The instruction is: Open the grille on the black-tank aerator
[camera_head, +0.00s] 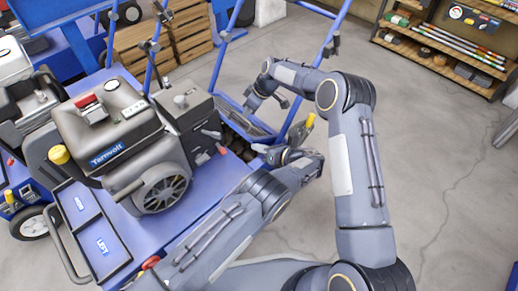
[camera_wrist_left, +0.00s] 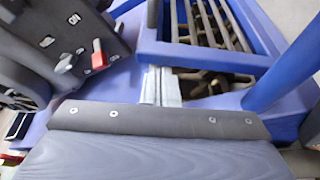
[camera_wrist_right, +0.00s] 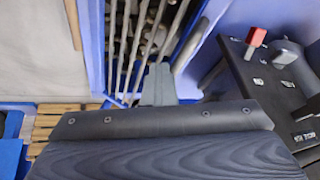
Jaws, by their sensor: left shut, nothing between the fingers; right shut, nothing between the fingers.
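The black-tank aerator (camera_head: 110,120) stands at the left in the head view, with a dark tank and blue deck. Its blue-framed, barred grille (camera_head: 243,122) is at its right end, partly behind my arms. In the left wrist view the grille (camera_wrist_left: 208,25) is ahead, and a gap with metal parts shows below its near rail. My left gripper (camera_wrist_left: 162,84) is shut and empty, its tips close to that rail; contact is unclear. My right gripper (camera_wrist_right: 158,84) is shut and empty, its tips in front of the grille bars (camera_wrist_right: 140,45). How far the grille is raised is unclear.
Blue handle tubes (camera_head: 322,55) rise beside the grille. A control panel with a red switch (camera_wrist_right: 257,37) stands near it. Wooden crates (camera_head: 165,40) are behind, and a shelf (camera_head: 450,45) is at the back right. The floor at the right is clear.

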